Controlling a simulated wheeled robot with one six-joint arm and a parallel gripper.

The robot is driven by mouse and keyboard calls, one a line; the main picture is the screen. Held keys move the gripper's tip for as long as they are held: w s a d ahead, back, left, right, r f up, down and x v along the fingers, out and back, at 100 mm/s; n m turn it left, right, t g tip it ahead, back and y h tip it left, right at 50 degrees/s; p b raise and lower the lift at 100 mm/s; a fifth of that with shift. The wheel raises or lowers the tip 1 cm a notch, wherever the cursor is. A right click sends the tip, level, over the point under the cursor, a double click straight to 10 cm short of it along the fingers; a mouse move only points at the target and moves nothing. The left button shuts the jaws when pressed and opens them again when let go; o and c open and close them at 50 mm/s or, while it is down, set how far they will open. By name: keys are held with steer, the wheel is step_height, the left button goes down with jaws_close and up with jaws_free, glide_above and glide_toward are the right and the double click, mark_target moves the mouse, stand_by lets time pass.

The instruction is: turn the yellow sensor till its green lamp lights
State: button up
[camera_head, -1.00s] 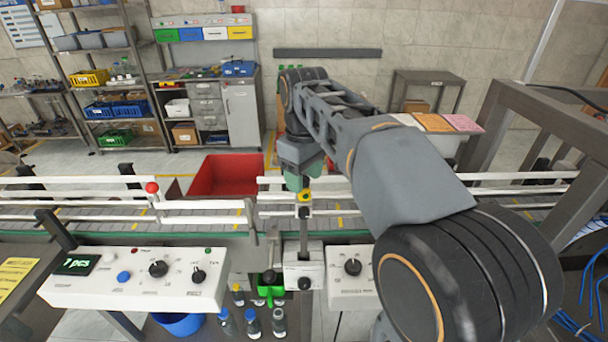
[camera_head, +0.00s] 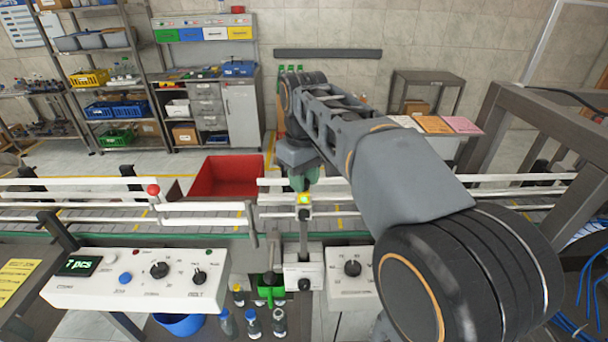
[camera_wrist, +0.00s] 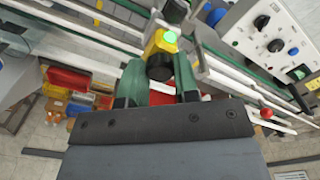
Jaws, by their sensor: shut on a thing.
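The yellow sensor (camera_head: 304,199) sits on top of an upright grey post (camera_head: 303,235) beside the conveyor. In the wrist view the yellow sensor (camera_wrist: 160,45) shows a dark round part facing my gripper and a bright green lamp on top, which looks lit. My gripper (camera_wrist: 160,74) has its green fingers on either side of the sensor and is shut on it. In the head view my gripper (camera_head: 303,181) is just above and behind the sensor, and its fingertips are partly hidden.
White guard rails (camera_head: 210,207) run along the conveyor on both sides of the post. A red bin (camera_head: 228,176) stands behind. White control panels (camera_head: 135,280) with knobs are in front, and small bottles (camera_head: 253,323) with caps stand below.

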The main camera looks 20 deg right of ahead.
steer(key=o, duration=0.9)
step_height(320, 180, up, 14)
steer(key=shift+f+p, duration=0.1)
steer(key=shift+p, duration=0.9)
steer(key=s+f+m+t, duration=0.1)
steer(key=s+f, duration=0.2)
steer(key=f, duration=0.4)
steer(key=s+f+m+t, duration=0.1)
steer(key=s+f, duration=0.3)
steer(key=f, duration=0.4)
steer(key=s+f+m+t, duration=0.2)
steer(key=s+f, duration=0.2)
steer(key=f, duration=0.4)
steer(key=shift+f, duration=0.15)
